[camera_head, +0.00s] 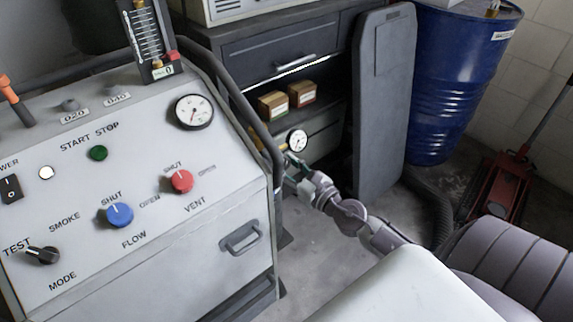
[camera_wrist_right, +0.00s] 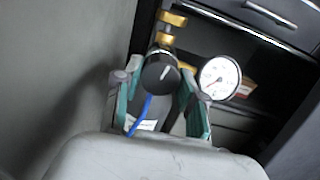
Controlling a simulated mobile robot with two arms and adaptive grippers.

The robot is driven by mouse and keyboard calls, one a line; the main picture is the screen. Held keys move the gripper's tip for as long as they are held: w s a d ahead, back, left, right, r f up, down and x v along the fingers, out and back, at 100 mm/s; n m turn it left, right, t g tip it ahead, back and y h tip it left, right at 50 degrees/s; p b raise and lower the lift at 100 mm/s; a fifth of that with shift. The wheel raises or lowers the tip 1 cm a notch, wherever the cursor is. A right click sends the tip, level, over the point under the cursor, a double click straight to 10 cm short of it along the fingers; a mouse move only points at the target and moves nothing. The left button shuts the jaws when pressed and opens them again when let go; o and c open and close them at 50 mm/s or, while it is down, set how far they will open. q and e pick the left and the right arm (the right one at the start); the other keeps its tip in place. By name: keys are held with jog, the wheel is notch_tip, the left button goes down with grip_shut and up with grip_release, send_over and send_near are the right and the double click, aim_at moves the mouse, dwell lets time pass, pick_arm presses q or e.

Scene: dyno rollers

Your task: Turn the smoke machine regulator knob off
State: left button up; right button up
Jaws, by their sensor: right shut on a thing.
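The regulator knob (camera_wrist_right: 161,72) is black with a white mark, in the right wrist view. It sits on brass fittings (camera_wrist_right: 172,18) beside a round white gauge (camera_wrist_right: 219,77). The green-padded fingers of my right gripper (camera_wrist_right: 160,92) are on either side of the knob, shut on it. In the head view my right gripper (camera_head: 296,172) is at the right side of the smoke machine (camera_head: 225,250), just below the gauge (camera_head: 297,141). The knob is hidden or too small to tell there. My left gripper is not in view.
The machine's panel has a blue flow knob (camera_head: 120,215), a red vent knob (camera_head: 181,181) and a black mode knob (camera_head: 43,255). A dark cabinet (camera_head: 290,45) with small boxes, a grey panel (camera_head: 384,100) and a blue barrel (camera_head: 455,90) stand behind. A blue hose (camera_wrist_right: 139,116) hangs below the knob.

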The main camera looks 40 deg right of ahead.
jog(key=shift+f+n, duration=0.15)
jog(key=shift+n, duration=0.85)
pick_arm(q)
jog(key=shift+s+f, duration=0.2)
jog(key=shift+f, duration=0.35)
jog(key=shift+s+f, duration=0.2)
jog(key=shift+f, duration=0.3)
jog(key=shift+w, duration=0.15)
pick_arm(e)
jog(key=o, duration=1.1)
jog(key=shift+o, duration=0.2)
jog(key=shift+s+d, duration=0.1)
jog(key=shift+s, duration=0.5)
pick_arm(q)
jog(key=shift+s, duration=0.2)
pick_arm(e)
jog(key=s+d, duration=0.1)
jog(key=s, duration=0.9)
jog(key=shift+s, duration=0.4)
